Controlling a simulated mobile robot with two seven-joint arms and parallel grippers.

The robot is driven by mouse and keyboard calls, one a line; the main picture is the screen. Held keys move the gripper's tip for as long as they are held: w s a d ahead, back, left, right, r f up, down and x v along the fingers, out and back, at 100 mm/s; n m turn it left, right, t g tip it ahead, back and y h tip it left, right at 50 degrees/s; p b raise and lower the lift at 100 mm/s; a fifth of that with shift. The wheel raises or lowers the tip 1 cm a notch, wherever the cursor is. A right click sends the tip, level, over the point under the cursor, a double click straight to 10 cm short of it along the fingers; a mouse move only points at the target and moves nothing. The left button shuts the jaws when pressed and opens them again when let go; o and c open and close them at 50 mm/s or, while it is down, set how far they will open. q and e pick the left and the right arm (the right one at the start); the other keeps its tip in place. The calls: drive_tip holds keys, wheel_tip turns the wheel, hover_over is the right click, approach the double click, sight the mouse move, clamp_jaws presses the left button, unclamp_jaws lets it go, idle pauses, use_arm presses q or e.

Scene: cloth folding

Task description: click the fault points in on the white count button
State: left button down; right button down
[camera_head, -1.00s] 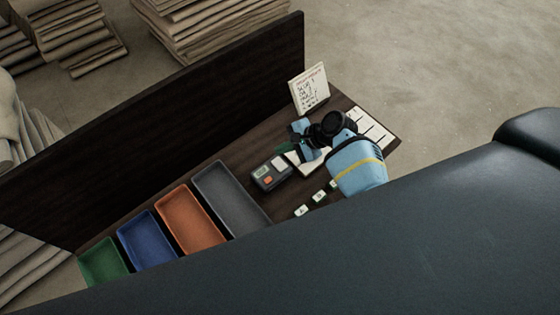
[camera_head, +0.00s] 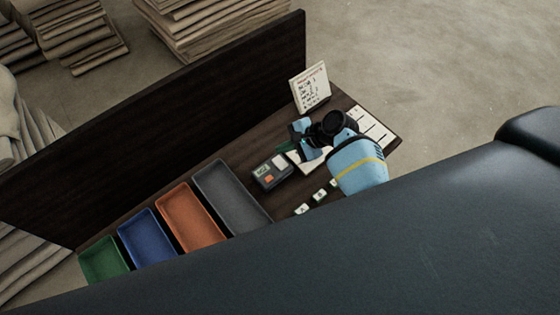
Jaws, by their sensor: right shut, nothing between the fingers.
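A dark counter device (camera_head: 267,183) lies on the brown table, with a small display, an orange button (camera_head: 269,178) and a white button (camera_head: 279,160) on its top right. My right gripper (camera_head: 292,149) is shut and empty, its tips just right of the white button; whether they touch it I cannot tell. A small note card (camera_head: 311,88) with handwritten lines stands at the table's back; its text is too small to read surely. My left gripper is not in view.
Green (camera_head: 103,262), blue (camera_head: 147,240), orange (camera_head: 190,217) and grey (camera_head: 231,194) trays stand in a row to the left. Small white lettered tags (camera_head: 319,196) lie in front of my right gripper. A dark upright panel (camera_head: 160,125) runs behind the table.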

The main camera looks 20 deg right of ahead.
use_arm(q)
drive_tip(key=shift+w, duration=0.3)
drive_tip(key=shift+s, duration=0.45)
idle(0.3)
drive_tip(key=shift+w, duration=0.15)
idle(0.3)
